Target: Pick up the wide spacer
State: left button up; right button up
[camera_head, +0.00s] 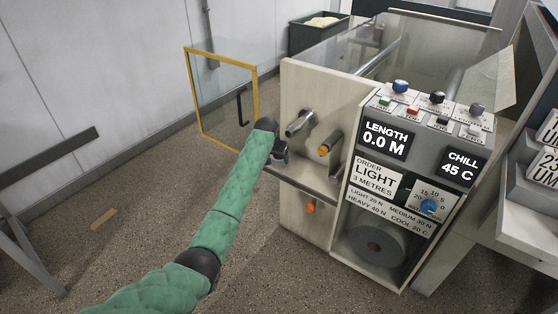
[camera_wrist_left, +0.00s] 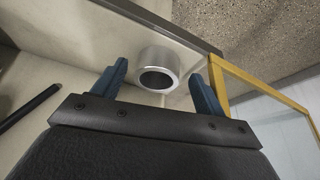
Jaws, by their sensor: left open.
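A short, wide silver ring (camera_wrist_left: 158,70) with a dark bore shows in the left wrist view and looks like the wide spacer. It lies ahead of my left gripper (camera_wrist_left: 158,88), between the lines of its two blue fingers. The fingers are apart, with a gap on each side of the ring, and hold nothing. In the head view my left gripper (camera_head: 281,153) is at the left side of the machine's pale ledge (camera_head: 312,178). I cannot make out the ring there; the gripper and wrist likely hide it. My right gripper is not in view.
Metal pegs, one steel (camera_head: 300,122) and one orange-tipped (camera_head: 327,146), stick out from the machine's front panel near the gripper. An orange knob (camera_head: 310,208) is below the ledge. A yellow-framed clear door (camera_head: 222,105) stands open to the left.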

pick_arm(q)
jog(key=shift+w+d+r, duration=0.1)
jog(key=shift+w+d, duration=0.15)
jog(key=shift+w, duration=0.35)
jog(key=shift+w+d, duration=0.25)
jog(key=shift+w, duration=0.3)
jog(key=shift+w+f, duration=0.15)
jog(key=shift+f, duration=0.7)
jog(key=shift+w+d+f, duration=0.1)
jog(key=shift+w+f, duration=0.15)
jog(key=shift+f, duration=0.4)
jog(key=c, duration=0.7)
jog(key=shift+c, duration=0.2)
jog(key=shift+r, duration=0.15)
